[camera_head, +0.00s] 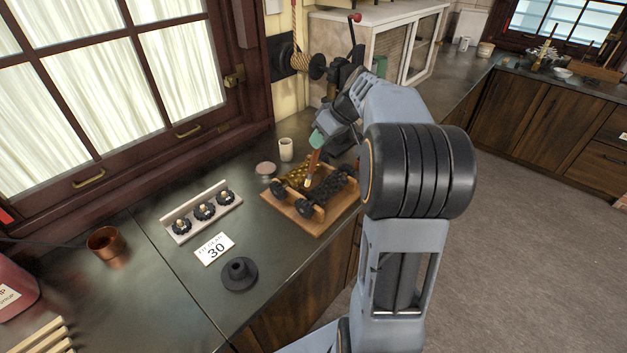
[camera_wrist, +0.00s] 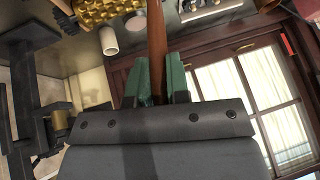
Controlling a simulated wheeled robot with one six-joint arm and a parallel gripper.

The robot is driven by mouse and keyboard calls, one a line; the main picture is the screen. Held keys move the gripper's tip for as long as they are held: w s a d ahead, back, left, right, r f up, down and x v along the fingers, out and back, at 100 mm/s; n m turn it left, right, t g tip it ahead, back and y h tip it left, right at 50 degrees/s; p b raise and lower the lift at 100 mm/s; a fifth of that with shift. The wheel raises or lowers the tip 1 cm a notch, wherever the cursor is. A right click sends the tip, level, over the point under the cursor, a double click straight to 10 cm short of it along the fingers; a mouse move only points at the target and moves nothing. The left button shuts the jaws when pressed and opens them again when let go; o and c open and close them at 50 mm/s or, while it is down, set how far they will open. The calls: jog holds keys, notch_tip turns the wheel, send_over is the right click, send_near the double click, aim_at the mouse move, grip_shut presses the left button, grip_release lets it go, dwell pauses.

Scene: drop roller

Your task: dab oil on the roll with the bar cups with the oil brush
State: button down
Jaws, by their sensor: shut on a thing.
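My gripper (camera_head: 317,139) is shut on the brown handle of the oil brush (camera_head: 313,163). In the wrist view, its green fingers (camera_wrist: 157,85) clasp the handle (camera_wrist: 157,40) from both sides. The brush slants down, and its pale tip is over the wooden stand (camera_head: 307,231), between or just above the rolls. I cannot tell whether the tip touches one. A brass-coloured roll (camera_head: 293,174) lies at the stand's back left; its bumpy surface shows in the wrist view (camera_wrist: 105,10). A dark roll (camera_head: 334,189) lies at the front right. The shapes of their cups are too small to tell.
A white cup (camera_head: 286,149) and a round tin (camera_head: 265,169) stand behind the stand. The counter's front left is mostly clear.

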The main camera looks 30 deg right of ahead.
jog(key=shift+f, duration=0.15)
jog(key=shift+s+f+b, duration=0.1)
jog(key=shift+f+b, duration=2.75)
jog(key=shift+f, duration=0.05)
jog(key=shift+f+b, duration=0.45)
jog(key=shift+r, duration=0.2)
